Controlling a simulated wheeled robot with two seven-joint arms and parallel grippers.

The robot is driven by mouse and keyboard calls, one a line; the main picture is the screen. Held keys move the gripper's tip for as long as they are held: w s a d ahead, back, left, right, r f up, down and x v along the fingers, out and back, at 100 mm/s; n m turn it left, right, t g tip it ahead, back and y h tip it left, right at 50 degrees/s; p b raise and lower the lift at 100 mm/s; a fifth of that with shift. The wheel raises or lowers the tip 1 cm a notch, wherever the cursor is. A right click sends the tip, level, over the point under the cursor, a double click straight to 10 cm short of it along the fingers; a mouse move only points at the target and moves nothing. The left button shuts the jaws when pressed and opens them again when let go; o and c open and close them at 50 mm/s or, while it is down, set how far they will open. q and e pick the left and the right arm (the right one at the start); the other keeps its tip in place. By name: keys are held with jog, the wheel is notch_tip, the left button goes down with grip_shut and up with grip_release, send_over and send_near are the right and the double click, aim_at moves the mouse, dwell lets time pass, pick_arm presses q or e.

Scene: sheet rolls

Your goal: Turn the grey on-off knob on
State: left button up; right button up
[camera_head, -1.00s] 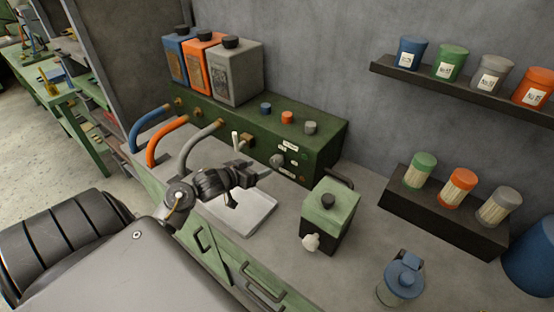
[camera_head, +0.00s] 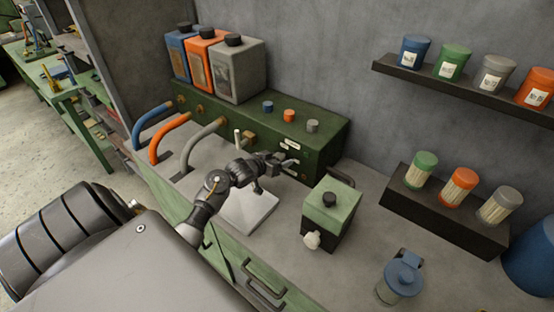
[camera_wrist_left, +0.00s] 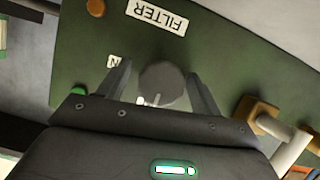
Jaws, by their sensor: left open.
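In the head view, my left gripper (camera_head: 290,165) is at the front of the green machine box (camera_head: 325,150) and hides the knob there. My right gripper is not in view.
Blue, orange and grey caps (camera_head: 312,126) sit on top of the box. A white-handled lever (camera_head: 238,138) is left of the gripper. A small green dispenser (camera_head: 330,212) stands to the right. A pale tray (camera_head: 250,210) lies below the arm.

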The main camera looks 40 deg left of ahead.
pick_arm(q)
jog(key=c, duration=0.9)
jog(key=shift+a, duration=0.2)
jog(key=shift+c, duration=0.5)
jog(key=shift+d, duration=0.15)
jog(key=shift+m+y+b, duration=0.5)
jog(key=shift+m+y, duration=0.5)
jog(key=shift+m, duration=0.3)
jog(key=m+y+b, duration=0.1)
jog(key=m+y, duration=0.1)
jog(key=m, duration=0.1)
jog(key=shift+d+m+b, duration=0.1)
jog(key=shift+m+b, duration=0.2)
jog(key=shift+m, duration=0.1)
jog(key=m+t+y, duration=0.1)
jog(key=m+y, duration=0.1)
jog(key=shift+m, duration=0.3)
jog(key=shift+m+t+y, duration=0.6)
jog(key=shift+m+y, duration=0.1)
jog(key=shift+m, duration=1.3)
